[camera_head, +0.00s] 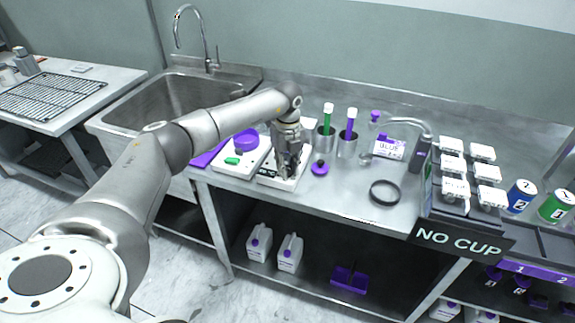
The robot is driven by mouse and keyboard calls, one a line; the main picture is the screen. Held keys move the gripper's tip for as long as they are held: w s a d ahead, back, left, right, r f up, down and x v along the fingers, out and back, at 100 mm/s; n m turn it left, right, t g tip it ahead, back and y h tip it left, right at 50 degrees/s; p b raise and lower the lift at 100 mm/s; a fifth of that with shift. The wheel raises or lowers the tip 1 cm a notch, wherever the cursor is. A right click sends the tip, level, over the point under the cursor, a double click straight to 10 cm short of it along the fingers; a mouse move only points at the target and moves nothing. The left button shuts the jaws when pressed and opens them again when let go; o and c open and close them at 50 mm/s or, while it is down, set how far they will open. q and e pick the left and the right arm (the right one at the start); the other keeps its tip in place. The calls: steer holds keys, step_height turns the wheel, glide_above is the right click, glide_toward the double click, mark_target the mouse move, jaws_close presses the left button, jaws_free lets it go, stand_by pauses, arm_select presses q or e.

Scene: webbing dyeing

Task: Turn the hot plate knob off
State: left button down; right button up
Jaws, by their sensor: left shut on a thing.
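A white box-shaped device (269,181) with a dark front panel, which looks like the hot plate, stands on the steel bench near its front edge. My left gripper (289,172) points down onto the right part of this device. Its fingers are closed at the device's front, and they cover what they hold. The knob itself is hidden behind the fingers, so its setting cannot be seen. My right gripper is out of view.
Left of the device is a white unit (232,168) with a green piece and a purple round item (246,139). Close on the right are a purple-topped item (319,168) and two metal cups (347,146). A black ring (384,192) lies farther right. The sink (165,100) is left.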

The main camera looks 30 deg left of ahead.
mark_target(288, 167)
arm_select(q)
steer(key=c, duration=1.3)
jaws_free()
steer(key=shift+o, duration=0.2)
step_height(288, 167, up, 12)
